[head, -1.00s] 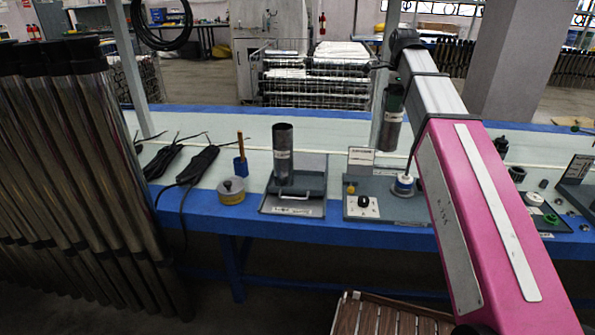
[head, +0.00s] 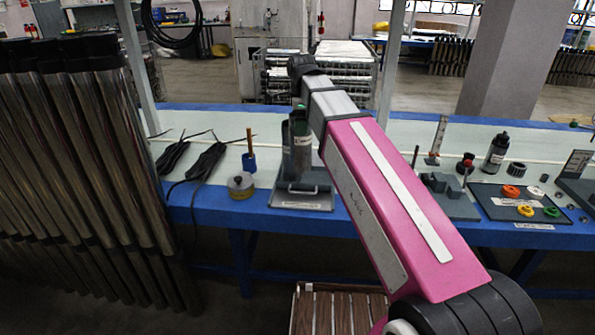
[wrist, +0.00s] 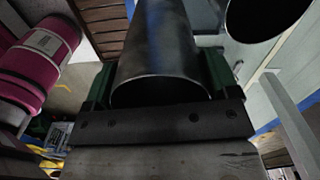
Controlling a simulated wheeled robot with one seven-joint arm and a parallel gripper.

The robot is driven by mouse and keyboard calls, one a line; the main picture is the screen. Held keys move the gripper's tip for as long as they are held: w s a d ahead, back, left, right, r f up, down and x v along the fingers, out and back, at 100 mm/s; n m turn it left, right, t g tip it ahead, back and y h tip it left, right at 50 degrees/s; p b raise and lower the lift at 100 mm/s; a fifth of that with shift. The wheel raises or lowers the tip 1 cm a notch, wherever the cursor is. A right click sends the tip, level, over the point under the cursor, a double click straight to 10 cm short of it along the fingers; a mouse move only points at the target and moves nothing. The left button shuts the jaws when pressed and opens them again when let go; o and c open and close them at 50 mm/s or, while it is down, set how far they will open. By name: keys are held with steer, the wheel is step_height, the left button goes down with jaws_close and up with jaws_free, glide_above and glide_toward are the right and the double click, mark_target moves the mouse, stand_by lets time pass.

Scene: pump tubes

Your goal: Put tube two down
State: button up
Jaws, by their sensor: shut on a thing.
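My gripper (head: 301,118) has green jaws, shut on a grey metal tube (head: 302,155) with a pale label, held upright over the grey tray (head: 303,206) on the blue-edged bench. Another dark tube (head: 285,150) stands on that tray, just left of the held one and mostly hidden behind it. In the wrist view the held tube (wrist: 160,50) lies between the jaws (wrist: 160,95), and the round mouth of the other tube (wrist: 262,12) shows close by at the upper right. I cannot tell whether the held tube's lower end touches the tray.
A round tin (head: 241,186), a blue holder (head: 248,162) with a brush and black cables (head: 205,160) lie left of the tray. Right of my arm are a dark bottle (head: 496,153) and a board (head: 490,205) with coloured rings. Tall metal tubes (head: 90,180) stand at the left.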

steer(key=w+d+f, duration=0.6)
steer(key=w+f, duration=0.3)
steer(key=f, duration=0.1)
steer(key=shift+w+f, duration=0.2)
steer(key=shift+f, duration=0.2)
steer(key=shift+d+f, duration=0.1)
steer(key=shift+f, duration=0.05)
steer(key=o, duration=1)
step_height(320, 180, up, 12)
